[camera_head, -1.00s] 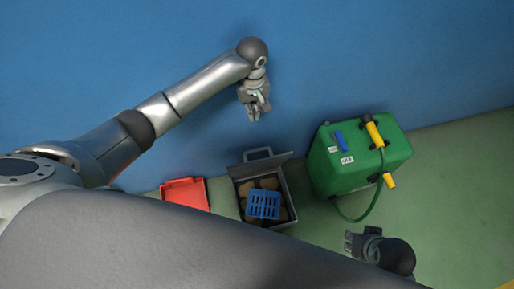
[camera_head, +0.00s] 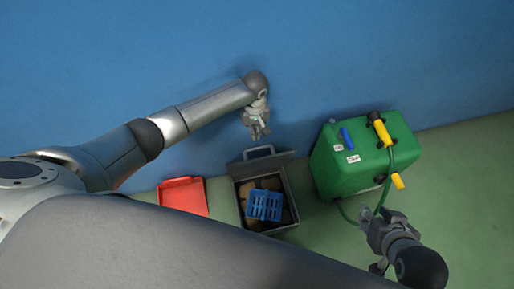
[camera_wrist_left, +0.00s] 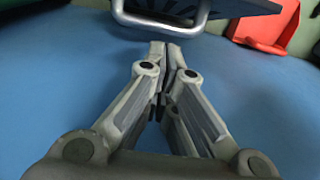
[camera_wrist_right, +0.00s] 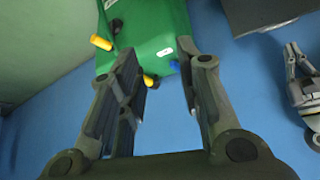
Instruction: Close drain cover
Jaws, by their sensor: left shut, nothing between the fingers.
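A grey drain box (camera_head: 239,196) stands open against the blue surface, with its cover (camera_head: 258,160) raised on the far side. The cover has a metal handle (camera_head: 258,151), which shows large at the top of the left wrist view (camera_wrist_left: 160,25). Brown lumps and a blue slotted basket (camera_head: 264,205) show in the box. My left gripper (camera_head: 258,136) is shut and empty, just beyond the handle and apart from it. My right gripper (camera_head: 378,220) is near the green tank; in the right wrist view its fingers (camera_wrist_right: 157,50) are apart with nothing held.
A green tank (camera_head: 340,172) with yellow-ended fittings (camera_head: 382,133) and a green hose (camera_head: 386,185) stands right of the box. A red tray or bin (camera_head: 183,197) lies left of the box. Blue surface beyond the box is clear.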

